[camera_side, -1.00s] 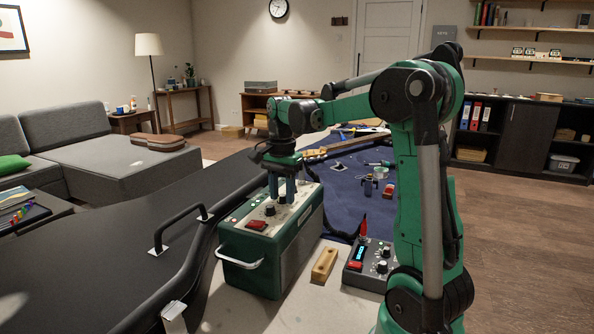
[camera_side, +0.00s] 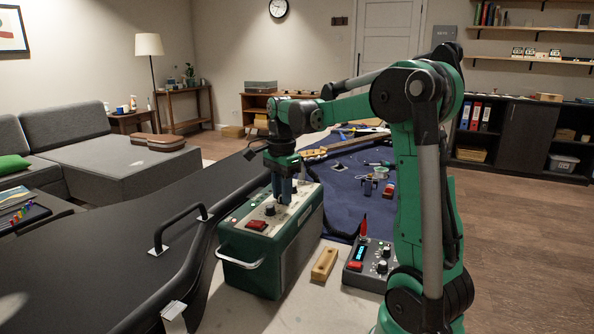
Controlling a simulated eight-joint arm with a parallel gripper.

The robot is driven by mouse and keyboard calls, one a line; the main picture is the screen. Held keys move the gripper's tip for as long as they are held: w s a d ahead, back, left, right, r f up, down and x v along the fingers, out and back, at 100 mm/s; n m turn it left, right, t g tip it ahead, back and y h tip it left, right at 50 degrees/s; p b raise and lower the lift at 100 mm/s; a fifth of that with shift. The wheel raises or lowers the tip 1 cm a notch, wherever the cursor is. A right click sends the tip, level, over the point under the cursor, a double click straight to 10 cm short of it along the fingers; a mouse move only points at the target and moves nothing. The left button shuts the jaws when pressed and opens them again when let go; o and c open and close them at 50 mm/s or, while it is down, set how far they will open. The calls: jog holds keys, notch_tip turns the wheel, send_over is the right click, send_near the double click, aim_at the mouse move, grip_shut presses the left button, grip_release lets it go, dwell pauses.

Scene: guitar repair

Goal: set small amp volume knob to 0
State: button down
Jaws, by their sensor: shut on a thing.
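The small amp (camera_side: 293,249) is a green box with a light top panel, standing on the bench with a pale handle at its front. On the panel are a red switch (camera_side: 257,225) and a black knob (camera_side: 270,209). My gripper (camera_side: 283,197) points straight down over the panel, just behind that black knob. Its fingers are shut on another knob, which they hide. I cannot read the knob's labels or its pointer.
A wooden block (camera_side: 324,264) lies right of the amp. A grey box with a display and knobs (camera_side: 369,266) stands further right. A blue mat (camera_side: 345,200) with small parts lies behind. A black curved-handled case (camera_side: 120,260) is at left.

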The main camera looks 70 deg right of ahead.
jog(key=n, duration=0.5)
jog(key=shift+n, duration=0.4)
jog(key=n, duration=0.5)
jog(key=c, duration=1)
grip_release()
jog(key=m, duration=0.3)
jog(key=shift+m, duration=0.4)
jog(key=m, duration=0.4)
